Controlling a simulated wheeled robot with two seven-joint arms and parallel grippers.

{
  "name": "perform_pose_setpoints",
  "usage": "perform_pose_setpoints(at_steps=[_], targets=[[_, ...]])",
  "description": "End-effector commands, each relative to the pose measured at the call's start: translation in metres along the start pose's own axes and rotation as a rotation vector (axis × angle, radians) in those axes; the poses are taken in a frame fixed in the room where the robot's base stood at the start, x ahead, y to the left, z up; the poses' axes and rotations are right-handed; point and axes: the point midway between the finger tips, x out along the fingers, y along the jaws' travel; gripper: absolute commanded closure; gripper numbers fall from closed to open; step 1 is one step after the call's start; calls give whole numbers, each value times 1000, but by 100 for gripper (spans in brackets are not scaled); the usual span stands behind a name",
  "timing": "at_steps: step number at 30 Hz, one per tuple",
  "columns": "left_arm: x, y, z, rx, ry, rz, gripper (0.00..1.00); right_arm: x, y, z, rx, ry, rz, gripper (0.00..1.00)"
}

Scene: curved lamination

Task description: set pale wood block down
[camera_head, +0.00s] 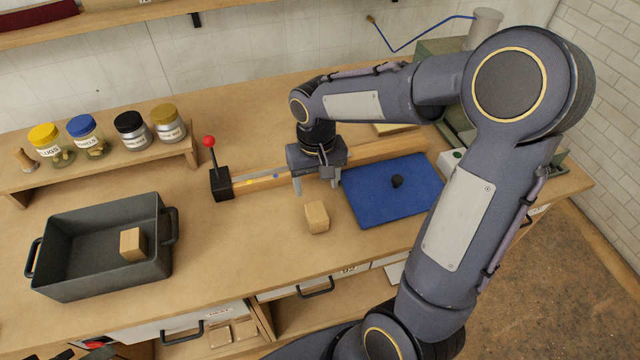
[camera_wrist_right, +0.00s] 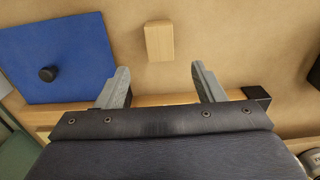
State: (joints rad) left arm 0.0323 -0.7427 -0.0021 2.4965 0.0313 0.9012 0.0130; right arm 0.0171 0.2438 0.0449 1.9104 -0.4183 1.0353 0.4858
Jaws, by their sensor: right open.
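A pale wood block (camera_head: 317,217) stands on the bench top, just left of the blue mat. It also shows in the right wrist view (camera_wrist_right: 159,41), ahead of the fingertips and apart from them. My right gripper (camera_head: 317,186) is open and empty, above the bench behind the block. Its two spread fingers show in the right wrist view (camera_wrist_right: 161,80), with bare bench between them. A second pale wood block (camera_head: 132,244) lies inside the dark grey tray (camera_head: 62,284) at the left. My left gripper is not in view.
The blue mat (camera_head: 376,205) with a black knob (camera_head: 397,181) lies right of the block. A wooden rail with a red-knobbed lever (camera_head: 209,142) runs behind it. Several jars (camera_head: 130,129) stand on a riser at back left. Bench between tray and block is clear.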

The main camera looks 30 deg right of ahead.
Motion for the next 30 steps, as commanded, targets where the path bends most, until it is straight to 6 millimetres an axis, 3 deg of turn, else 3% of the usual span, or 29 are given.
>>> perform_pose_setpoints(at_steps=[5,9,15,18,23,30], targets=[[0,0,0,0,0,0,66,-30,8,29,-5,59,-72,38],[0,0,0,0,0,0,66,-56,13,79,-24,158,-186,38],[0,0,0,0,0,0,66,-68,8,142,-58,317,-335,38],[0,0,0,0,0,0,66,-68,4,160,-72,375,-381,38],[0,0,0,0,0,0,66,-66,-1,172,-84,422,-414,38],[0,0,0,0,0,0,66,-66,-1,173,-85,424,-417,38]])
